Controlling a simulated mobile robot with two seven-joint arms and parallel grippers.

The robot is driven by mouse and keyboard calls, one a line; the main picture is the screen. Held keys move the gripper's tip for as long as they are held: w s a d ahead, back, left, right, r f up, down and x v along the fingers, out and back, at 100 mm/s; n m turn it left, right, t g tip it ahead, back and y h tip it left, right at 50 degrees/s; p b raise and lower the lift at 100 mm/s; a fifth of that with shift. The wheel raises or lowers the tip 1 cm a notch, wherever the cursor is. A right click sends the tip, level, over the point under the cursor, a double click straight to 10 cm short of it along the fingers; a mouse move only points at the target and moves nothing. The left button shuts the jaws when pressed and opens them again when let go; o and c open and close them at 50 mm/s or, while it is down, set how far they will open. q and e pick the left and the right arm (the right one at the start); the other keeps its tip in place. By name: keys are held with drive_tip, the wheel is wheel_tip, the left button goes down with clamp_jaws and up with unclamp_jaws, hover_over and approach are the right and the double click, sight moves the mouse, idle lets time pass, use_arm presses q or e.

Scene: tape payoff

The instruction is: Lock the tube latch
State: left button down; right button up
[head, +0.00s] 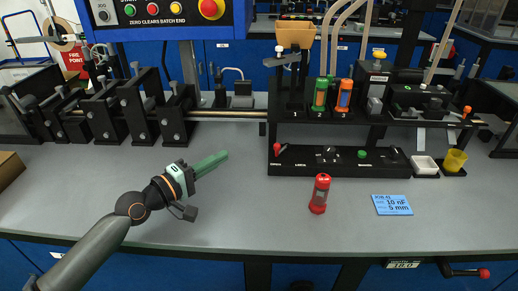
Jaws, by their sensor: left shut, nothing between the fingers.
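The tube rack is a black stand (374,122) right of centre, with slots marked 1, 2 and 3. A green tube (320,94) stands upright in slot 2 and an orange tube (343,95) in slot 3. No tube can be made out in slot 1. My right gripper is not in view.
A red tube (319,194) stands on the grey table in front of the panel. A blue card (392,205), a white tray (425,166) and a yellow cup (455,160) are to the right. Black roller stands (137,110) line the back left. The front middle of the table is clear.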

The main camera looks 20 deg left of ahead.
use_arm(q)
drive_tip(key=shift+w, duration=0.1)
drive_tip(key=x, duration=1)
drive_tip(key=shift+d, duration=0.1)
drive_tip(key=shift+s+d+p, duration=0.15)
drive_tip(key=shift+d+p, duration=0.25)
drive_tip(key=shift+d, duration=0.2)
drive_tip(key=shift+s+d+p, duration=0.2)
drive_tip(key=shift+d+p, duration=0.15)
drive_tip(key=shift+d, duration=0.3)
drive_tip(key=shift+s+d+f, duration=0.15)
drive_tip(key=shift+d, duration=0.5)
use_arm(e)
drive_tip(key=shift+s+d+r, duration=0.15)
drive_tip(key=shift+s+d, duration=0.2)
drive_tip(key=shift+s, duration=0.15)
